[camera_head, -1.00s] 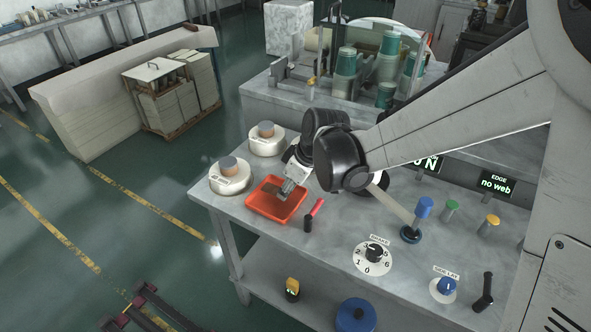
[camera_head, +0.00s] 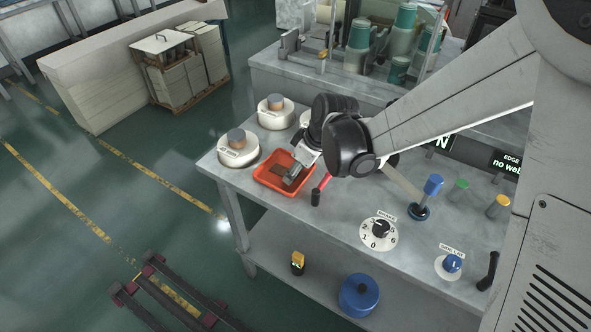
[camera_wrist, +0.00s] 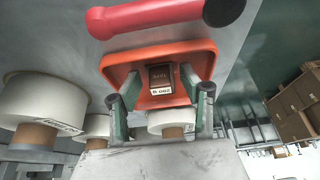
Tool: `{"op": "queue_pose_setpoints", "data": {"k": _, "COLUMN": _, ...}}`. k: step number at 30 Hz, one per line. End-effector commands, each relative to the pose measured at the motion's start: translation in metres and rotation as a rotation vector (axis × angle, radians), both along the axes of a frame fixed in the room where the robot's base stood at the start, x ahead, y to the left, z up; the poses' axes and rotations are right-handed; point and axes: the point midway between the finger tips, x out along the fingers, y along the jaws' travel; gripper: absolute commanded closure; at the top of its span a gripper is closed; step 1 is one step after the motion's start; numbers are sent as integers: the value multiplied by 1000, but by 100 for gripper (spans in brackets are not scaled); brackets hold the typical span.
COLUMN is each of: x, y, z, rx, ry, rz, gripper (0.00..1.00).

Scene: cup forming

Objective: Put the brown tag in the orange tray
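The orange tray (camera_head: 262,179) stands at the near left part of the worktable, and it also shows in the wrist view (camera_wrist: 197,58). The brown tag (camera_wrist: 160,77), a small dark brown rectangle with a pale printed strip, lies inside the tray. In the head view a brown patch shows inside the tray, partly hidden by my gripper. My gripper (camera_head: 290,177) is over the tray. In the wrist view its two fingers (camera_wrist: 160,100) are spread wide on either side of the tag, with nothing between them and apart from it.
A red-handled tool (camera_head: 322,188) lies close to the tray's right side. White reels with brown cores (camera_head: 238,148) stand behind and left of it. A numbered dial (camera_head: 379,232) and a blue-topped lever (camera_head: 433,187) are farther right. The table's front-left edge is near the tray.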

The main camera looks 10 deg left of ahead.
Motion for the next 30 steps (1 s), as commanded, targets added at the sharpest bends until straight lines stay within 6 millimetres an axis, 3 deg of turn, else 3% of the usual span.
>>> {"op": "queue_pose_setpoints", "data": {"k": 7, "x": -2, "y": -4, "z": 14, "rx": 0, "ry": 0, "rz": 0, "gripper": 60}}
{"op": "queue_pose_setpoints", "data": {"k": 21, "x": -13, "y": -32, "z": 86, "rx": 1, "ry": 0, "rz": -1, "gripper": 60}}
{"op": "queue_pose_setpoints", "data": {"k": 30, "x": -16, "y": -42, "z": 112, "rx": 0, "ry": 0, "rz": -1, "gripper": 60}}
